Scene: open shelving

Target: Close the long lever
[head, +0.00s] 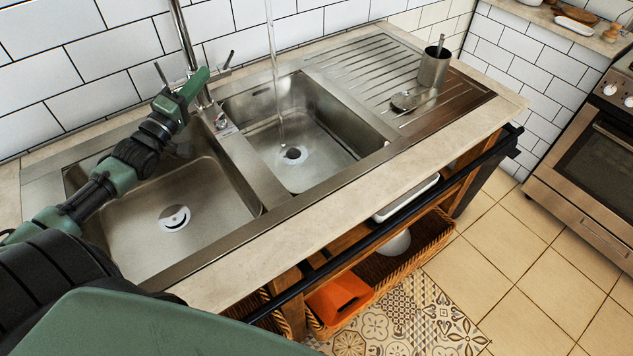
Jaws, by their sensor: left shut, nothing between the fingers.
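The tap's metal column (183,38) rises behind the double sink, with a thin lever on its left (161,73) and another on its right (227,61). I cannot tell which is the long lever. Water (273,70) runs in a stream into the right basin (335,125), which has a round drain. My left gripper (204,77) is shut and empty, in front of the tap's base between the two levers. It hides part of the base; I cannot tell whether it touches the tap. My right gripper is out of view.
The left basin (215,190) lies under my left arm. A metal cup (434,66) holding a utensil stands on the ribbed drainboard (350,55), near a small metal item (404,101). A dark rail (400,205) runs along the counter front. An oven (595,165) stands at right.

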